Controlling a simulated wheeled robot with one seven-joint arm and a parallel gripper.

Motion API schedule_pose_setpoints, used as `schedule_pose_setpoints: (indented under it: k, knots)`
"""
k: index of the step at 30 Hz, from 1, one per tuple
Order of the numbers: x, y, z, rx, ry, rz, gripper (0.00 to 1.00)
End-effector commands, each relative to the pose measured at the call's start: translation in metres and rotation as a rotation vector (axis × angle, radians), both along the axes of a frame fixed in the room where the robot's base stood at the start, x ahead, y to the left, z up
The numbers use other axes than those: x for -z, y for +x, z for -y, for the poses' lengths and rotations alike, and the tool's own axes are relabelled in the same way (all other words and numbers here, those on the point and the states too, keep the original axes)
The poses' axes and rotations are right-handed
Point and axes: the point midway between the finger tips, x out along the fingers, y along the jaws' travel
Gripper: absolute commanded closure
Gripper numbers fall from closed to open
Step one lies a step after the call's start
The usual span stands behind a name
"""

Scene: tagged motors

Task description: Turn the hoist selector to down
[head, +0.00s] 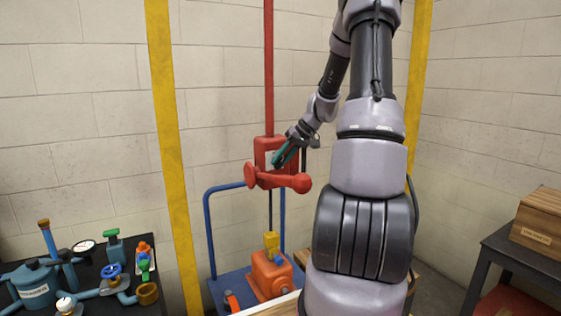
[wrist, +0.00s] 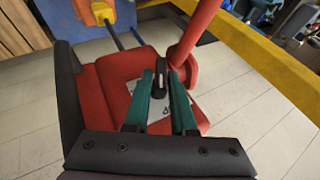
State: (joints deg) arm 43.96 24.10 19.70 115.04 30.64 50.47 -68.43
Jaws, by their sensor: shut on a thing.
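The red hoist box (head: 262,145) hangs from a red pole, with a red horizontal drum or arm (head: 285,180) across its front. My gripper (head: 279,161) reaches the front of the box from the right. In the wrist view, the green fingers of my gripper (wrist: 161,74) are shut on the black selector lever (wrist: 160,65) on the red box face (wrist: 112,72). A pale label plate lies partly hidden behind the fingers; its markings are unreadable, so I cannot tell which setting the lever points to.
Below the hoist, a yellow hook block (head: 271,240) hangs over an orange-red motor (head: 270,275) on a blue cart (head: 208,220). A black bench (head: 125,300) with valves and gauges stands left. A dark table (head: 525,258) with a wooden box (head: 540,222) stands right. Yellow posts (head: 172,150) flank the hoist.

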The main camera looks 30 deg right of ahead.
Motion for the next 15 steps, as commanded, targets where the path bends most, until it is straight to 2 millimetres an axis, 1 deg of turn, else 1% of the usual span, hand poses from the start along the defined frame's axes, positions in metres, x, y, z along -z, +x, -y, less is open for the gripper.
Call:
schedule_pose_setpoints:
  k: [1,2,3,4,12,15]
  knots:
    - [-0.0001,-0.0001,-0.0003,0.000,0.000,0.000,1.00]
    - [0.0000,-0.0001,-0.0003,0.000,0.000,0.000,0.73]
    - [0.0000,-0.0001,-0.0003,-0.001,0.000,-0.001,0.57]
    - [0.0000,-0.0001,-0.0003,-0.001,0.000,-0.001,0.54]
    - [-0.0001,-0.0002,-0.0001,0.000,-0.001,0.000,0.54]
    - [-0.0036,-0.0016,0.0022,0.001,-0.001,0.001,0.54]
